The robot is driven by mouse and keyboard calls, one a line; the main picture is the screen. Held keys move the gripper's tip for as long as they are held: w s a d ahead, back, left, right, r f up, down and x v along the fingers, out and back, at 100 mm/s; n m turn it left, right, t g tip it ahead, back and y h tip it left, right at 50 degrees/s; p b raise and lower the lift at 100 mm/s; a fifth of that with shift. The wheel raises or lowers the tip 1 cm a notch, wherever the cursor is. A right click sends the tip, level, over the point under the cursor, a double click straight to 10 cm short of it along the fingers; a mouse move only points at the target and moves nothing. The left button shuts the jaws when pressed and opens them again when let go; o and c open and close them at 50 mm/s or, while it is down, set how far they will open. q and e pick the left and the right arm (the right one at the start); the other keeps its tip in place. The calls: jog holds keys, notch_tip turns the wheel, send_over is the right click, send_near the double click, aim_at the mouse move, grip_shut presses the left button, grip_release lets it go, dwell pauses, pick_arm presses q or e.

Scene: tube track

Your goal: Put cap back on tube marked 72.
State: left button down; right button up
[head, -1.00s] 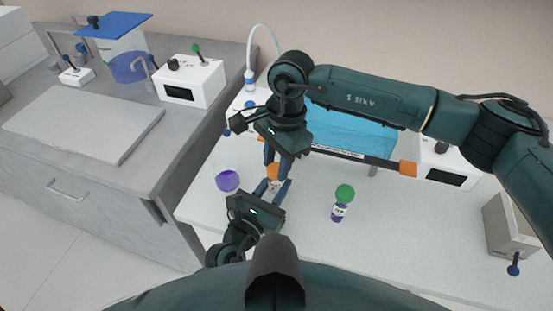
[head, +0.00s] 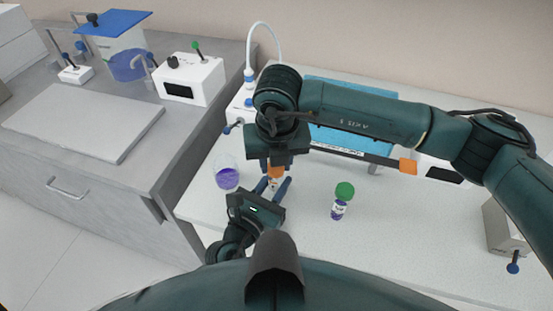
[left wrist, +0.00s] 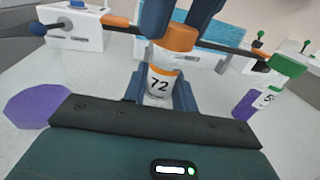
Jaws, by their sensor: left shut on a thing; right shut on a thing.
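The tube marked 72 (left wrist: 159,86) stands upright between the fingers of my left gripper (head: 272,187), which is shut on it. An orange cap (left wrist: 176,40) is right above the tube's top in the left wrist view. In the head view the orange cap (head: 276,172) shows below my right gripper (head: 277,164). My right gripper comes from above, and its fingers are shut on the cap. I cannot tell whether cap and tube touch.
A green-capped tube (head: 340,200) with purple contents stands to the right on the white table (head: 400,225). A clear beaker with purple liquid (head: 227,178) stands to the left. A blue rack-like device (head: 350,137) with an orange-ended bar lies behind.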

jog(key=m, duration=0.4)
jog(key=shift+a+m+h, duration=0.1)
jog(key=shift+m+h, duration=0.2)
jog(key=shift+m, duration=0.1)
jog(key=m, duration=0.4)
jog(key=shift+m+h, duration=0.3)
jog(key=shift+h, duration=0.1)
jog(key=o, duration=1)
jog(key=r, duration=0.4)
jog(key=s+r, duration=0.1)
jog(key=r, duration=0.3)
jog(key=a+r, duration=0.1)
jog(key=r, duration=0.3)
jog(key=shift+s, duration=0.2)
pick_arm(q)
jog(key=c, duration=1)
grip_release()
jog(key=shift+c, duration=0.2)
pick_arm(e)
jog(key=shift+f, duration=0.1)
